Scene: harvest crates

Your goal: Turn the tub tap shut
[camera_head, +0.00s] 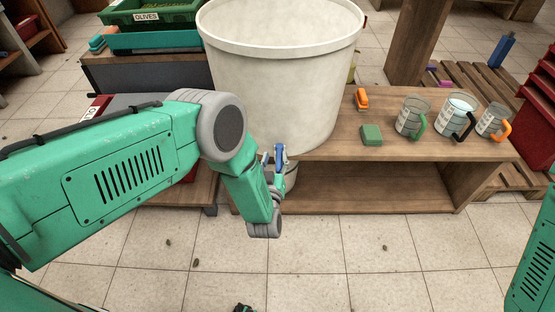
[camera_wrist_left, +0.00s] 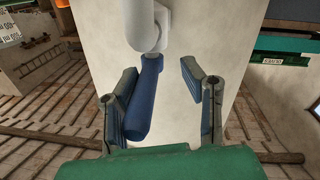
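The large white tub (camera_head: 270,95) stands on the wooden bench, and its wall (camera_wrist_left: 225,30) fills the middle of the left wrist view. The tap has a white body (camera_wrist_left: 148,25) and a long blue handle (camera_wrist_left: 145,95). My left gripper (camera_head: 279,160) is low at the tub's front. Its fingers (camera_wrist_left: 162,105) are open, with the blue handle between them, close beside the left-hand finger in the picture. Whether they touch is unclear. The gripper partly hides the tap in the head view. My right gripper is out of view; only part of my right arm shows at the right edge.
Right of the tub, the bench (camera_head: 385,152) holds a green block (camera_head: 371,135), an orange item (camera_head: 361,97) and three handled jugs, including one with a black handle (camera_head: 457,115). A green olives crate (camera_head: 160,14) is back left. The tiled floor in front is mostly clear.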

